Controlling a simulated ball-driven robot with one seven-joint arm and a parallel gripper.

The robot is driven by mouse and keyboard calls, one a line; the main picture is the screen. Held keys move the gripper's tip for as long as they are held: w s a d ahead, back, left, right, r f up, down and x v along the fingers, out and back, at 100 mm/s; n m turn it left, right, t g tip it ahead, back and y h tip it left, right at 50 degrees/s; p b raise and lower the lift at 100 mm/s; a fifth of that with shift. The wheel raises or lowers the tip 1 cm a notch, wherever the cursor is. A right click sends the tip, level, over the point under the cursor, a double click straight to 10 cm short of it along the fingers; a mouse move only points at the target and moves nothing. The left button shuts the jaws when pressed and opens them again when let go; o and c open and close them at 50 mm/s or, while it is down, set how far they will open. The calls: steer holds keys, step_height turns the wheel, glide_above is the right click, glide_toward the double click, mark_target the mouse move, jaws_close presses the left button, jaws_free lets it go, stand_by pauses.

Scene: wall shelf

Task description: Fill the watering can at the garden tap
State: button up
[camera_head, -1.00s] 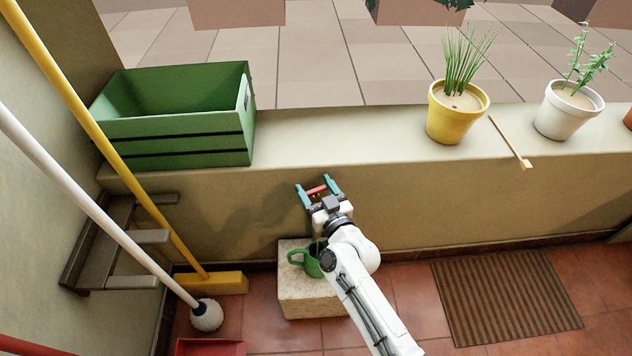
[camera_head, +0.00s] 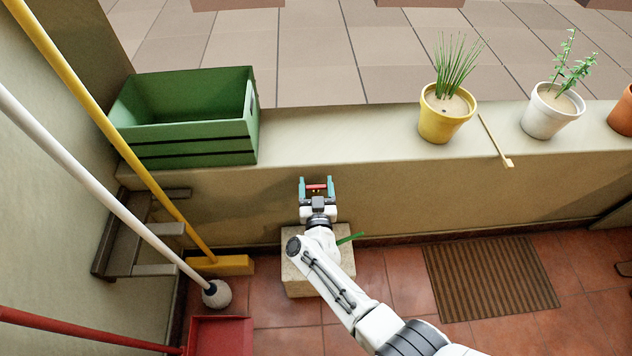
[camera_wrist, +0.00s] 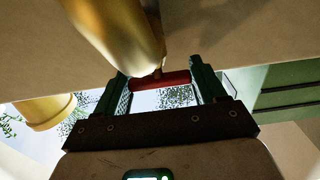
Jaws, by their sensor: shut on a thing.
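My gripper (camera_head: 317,186) is in front of the low wall, above the stone block. Its two teal fingers are shut on the red tap handle (camera_wrist: 162,80), one at each end. The brass tap body (camera_wrist: 125,30) rises close to the camera in the wrist view. The green watering can (camera_head: 350,239) stands at the stone block, mostly hidden behind my arm; only its spout shows, pointing right. Whether water runs from the tap cannot be seen.
The pale stone block (camera_head: 300,281) stands against the wall. A green crate (camera_head: 190,150), yellow pot (camera_head: 440,124) and white pot (camera_head: 548,120) sit on the wall ledge (camera_head: 350,135). A yellow broom (camera_head: 222,264), white-handled mop (camera_head: 216,294) and red dustpan (camera_head: 222,335) are at left.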

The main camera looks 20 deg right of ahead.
steer(key=shift+r, duration=0.15)
steer(key=o, duration=0.7)
steer(key=p+v, duration=0.3)
steer(key=v, duration=0.8)
steer(key=shift+p, duration=0.35)
steer(key=shift+w, duration=0.1)
